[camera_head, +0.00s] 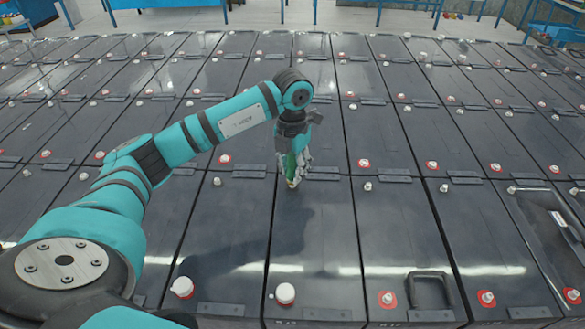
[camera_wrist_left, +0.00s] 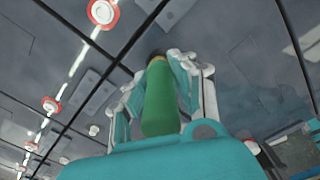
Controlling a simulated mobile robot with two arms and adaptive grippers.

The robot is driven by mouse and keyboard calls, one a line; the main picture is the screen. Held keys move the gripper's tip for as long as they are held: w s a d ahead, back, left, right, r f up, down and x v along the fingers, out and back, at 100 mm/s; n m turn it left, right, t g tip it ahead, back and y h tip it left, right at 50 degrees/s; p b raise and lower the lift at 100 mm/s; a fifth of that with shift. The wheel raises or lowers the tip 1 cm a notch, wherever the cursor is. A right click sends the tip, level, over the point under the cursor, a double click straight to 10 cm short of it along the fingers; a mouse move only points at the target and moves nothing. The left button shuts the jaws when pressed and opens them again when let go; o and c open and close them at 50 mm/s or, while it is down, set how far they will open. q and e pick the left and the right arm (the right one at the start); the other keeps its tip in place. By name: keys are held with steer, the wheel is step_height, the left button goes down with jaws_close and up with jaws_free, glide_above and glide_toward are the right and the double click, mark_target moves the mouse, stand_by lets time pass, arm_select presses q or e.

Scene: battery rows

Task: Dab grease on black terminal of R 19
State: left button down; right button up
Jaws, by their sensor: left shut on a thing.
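My left gripper (camera_head: 294,172) reaches down over the middle of the battery rows and is shut on a green-handled tool (camera_wrist_left: 160,100). The tool points down, and its dark tip (camera_wrist_left: 157,54) shows beyond the fingers in the wrist view. In the head view the tip is at the far left corner of a dark battery (camera_head: 320,235), where neighbouring batteries have a plain terminal (camera_head: 367,186). The terminal under the tip is hidden or merged with it, so I cannot tell whether they touch. No R 19 marking is readable. My right gripper is not in view.
Dark batteries fill the floor in close rows, with red-ringed terminals (camera_head: 364,163) and pale plain ones. A raised black handle (camera_head: 430,289) stands on a battery at the front right. Blue-legged benches (camera_head: 165,3) stand at the back.

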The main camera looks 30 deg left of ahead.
arm_select(q)
steer(key=shift+r+p, duration=2.5)
steer(key=shift+r, duration=1.45)
steer(key=shift+f, duration=0.1)
